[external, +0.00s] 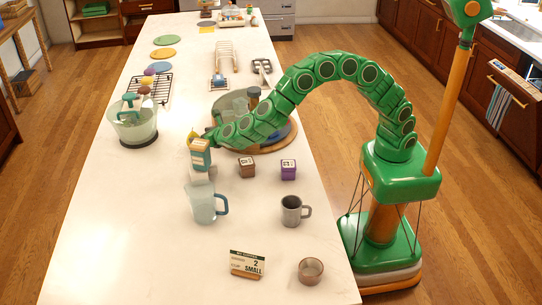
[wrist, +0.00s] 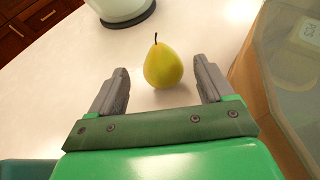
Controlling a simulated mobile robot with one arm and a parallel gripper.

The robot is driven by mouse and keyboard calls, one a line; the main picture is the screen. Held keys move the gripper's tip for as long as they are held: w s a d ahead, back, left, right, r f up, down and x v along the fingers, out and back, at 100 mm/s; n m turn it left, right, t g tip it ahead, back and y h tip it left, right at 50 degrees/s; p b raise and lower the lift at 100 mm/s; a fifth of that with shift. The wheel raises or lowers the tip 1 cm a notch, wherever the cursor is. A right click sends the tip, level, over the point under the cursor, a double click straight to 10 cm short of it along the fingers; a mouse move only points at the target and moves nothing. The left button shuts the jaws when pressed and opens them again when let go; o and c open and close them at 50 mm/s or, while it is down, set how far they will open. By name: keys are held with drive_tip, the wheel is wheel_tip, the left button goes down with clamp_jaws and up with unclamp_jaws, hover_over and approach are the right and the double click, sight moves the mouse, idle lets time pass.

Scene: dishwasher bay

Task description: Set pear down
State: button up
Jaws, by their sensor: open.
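The yellow-green pear (wrist: 163,66) stands upright on the pale countertop in the wrist view, its dark stem pointing up. My gripper (wrist: 160,70) is open, with one grey finger on each side of the pear and a visible gap on both sides. The pear sits at and slightly beyond the fingertips. In the external view my arm reaches left over the counter, and my gripper (external: 201,138) is small and partly hidden behind a teal-and-orange box. A small yellow patch shows there, too small to make out clearly.
The teal-and-orange box (external: 201,155) stands just in front of my gripper. A clear pitcher (external: 201,203), brown block (external: 246,167), purple block (external: 288,170) and metal mug (external: 292,211) stand nearer. The left front counter is clear.

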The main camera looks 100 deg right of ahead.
drive_tip(key=v, duration=0.7)
drive_tip(key=shift+s, duration=0.2)
drive_tip(key=shift+a+r, duration=0.1)
drive_tip(key=shift+a, duration=0.05)
